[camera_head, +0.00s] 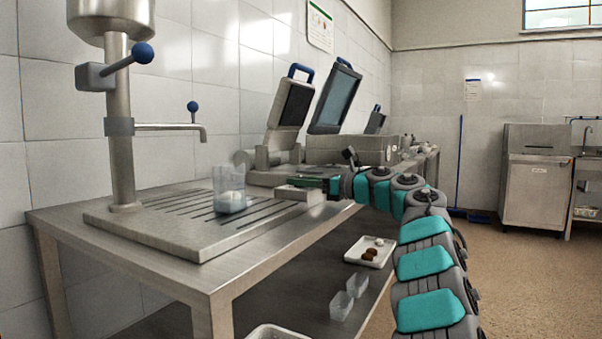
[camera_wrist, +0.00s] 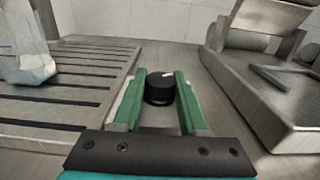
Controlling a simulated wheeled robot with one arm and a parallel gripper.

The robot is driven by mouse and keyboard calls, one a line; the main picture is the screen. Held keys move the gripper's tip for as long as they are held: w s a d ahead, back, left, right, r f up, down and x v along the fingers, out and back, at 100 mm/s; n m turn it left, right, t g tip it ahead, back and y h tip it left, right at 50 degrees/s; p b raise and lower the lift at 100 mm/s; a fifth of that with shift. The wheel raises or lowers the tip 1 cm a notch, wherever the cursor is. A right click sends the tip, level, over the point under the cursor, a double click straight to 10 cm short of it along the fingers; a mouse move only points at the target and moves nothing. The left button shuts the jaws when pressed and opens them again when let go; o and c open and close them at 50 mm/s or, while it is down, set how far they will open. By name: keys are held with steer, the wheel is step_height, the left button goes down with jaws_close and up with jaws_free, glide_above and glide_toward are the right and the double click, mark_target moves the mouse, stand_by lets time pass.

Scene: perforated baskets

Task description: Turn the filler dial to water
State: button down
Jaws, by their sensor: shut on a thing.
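The filler dial (camera_wrist: 158,88) is a short black knob with a small white mark on its top at the far right side. In the wrist view it sits between the green fingers of my gripper (camera_wrist: 159,98), which are shut on it from both sides. In the head view my gripper (camera_head: 318,183) is at a small grey box (camera_head: 300,193) at the drain board's right edge; the dial cannot be made out there. The filler (camera_head: 123,130) is a steel column with a hopper, blue-knobbed levers and a spout. Labels around the dial are not readable.
A clear container (camera_head: 229,190) with whitish content stands on the slotted drain board (camera_head: 150,232), below and right of the spout. Grills with raised lids (camera_head: 290,105) stand behind. A tray (camera_head: 370,251) and clear containers (camera_head: 341,305) are on the lower shelf.

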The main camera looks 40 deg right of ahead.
steer(key=shift+r+n+g+y+p, duration=0.2)
steer(key=shift+n+g+y+p, duration=0.2)
steer(key=shift+n+y+p, duration=0.5)
steer(key=shift+p, duration=0.55)
steer(key=shift+f+n+g+y+p, duration=0.2)
steer(key=shift+n+g+y+p, duration=0.25)
steer(key=shift+y+p, duration=0.45)
steer(key=shift+c, duration=2.2)
jaws_free()
steer(key=shift+s, duration=0.1)
steer(key=b+v, duration=0.1)
steer(key=v, duration=0.5)
steer(key=shift+s+d, duration=0.25)
steer(key=shift+d, duration=0.05)
steer(key=shift+s+d, duration=0.2)
steer(key=shift+s, duration=0.2)
